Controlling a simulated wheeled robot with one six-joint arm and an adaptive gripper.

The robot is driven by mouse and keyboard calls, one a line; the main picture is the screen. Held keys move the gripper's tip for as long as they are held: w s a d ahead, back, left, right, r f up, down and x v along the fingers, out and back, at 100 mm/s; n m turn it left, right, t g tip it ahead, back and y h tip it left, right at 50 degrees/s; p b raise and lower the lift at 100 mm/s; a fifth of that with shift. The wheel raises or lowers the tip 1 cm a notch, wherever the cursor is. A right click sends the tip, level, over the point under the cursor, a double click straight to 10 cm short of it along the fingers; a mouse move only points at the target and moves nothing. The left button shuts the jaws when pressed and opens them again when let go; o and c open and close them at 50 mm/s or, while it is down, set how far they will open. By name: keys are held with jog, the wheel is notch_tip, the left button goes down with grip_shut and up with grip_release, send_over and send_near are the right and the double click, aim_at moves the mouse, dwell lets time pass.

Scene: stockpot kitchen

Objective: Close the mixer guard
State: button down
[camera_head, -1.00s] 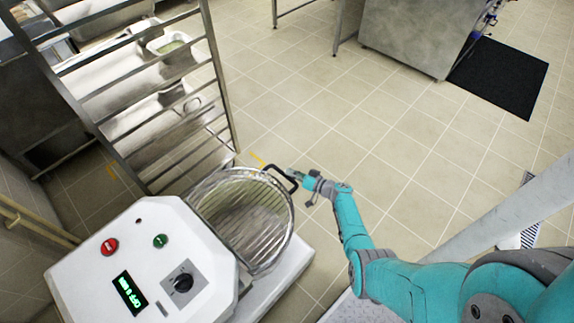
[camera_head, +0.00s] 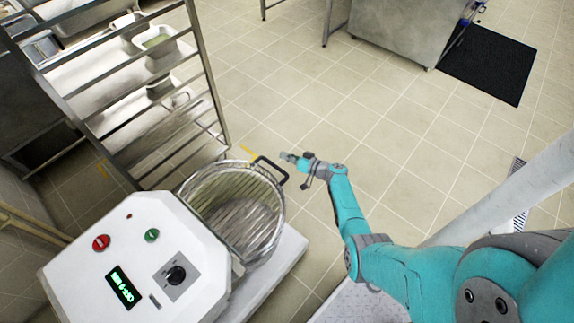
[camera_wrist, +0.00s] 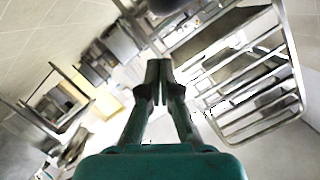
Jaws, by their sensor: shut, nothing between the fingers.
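The mixer (camera_head: 150,240) stands at the lower left in the head view, white, with a control panel. Its round wire guard (camera_head: 240,212) spans the metal bowl's opening. The guard's black handle (camera_head: 271,166) sticks out at the far right of the rim. My gripper (camera_head: 284,156) is shut and empty just beyond the handle, with a small apparent gap between them. In the wrist view my fingertips (camera_wrist: 158,66) are together with nothing between them. The mixer guard cannot be made out clearly in the wrist view.
A metal rack (camera_head: 150,95) with rails stands behind the mixer and also shows in the wrist view (camera_wrist: 245,85). A steel cabinet (camera_head: 400,30) and a black mat (camera_head: 488,62) are at the back right. The tiled floor (camera_head: 340,110) between is open.

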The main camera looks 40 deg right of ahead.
jog(key=v, duration=1)
jog(key=shift+r, duration=0.1)
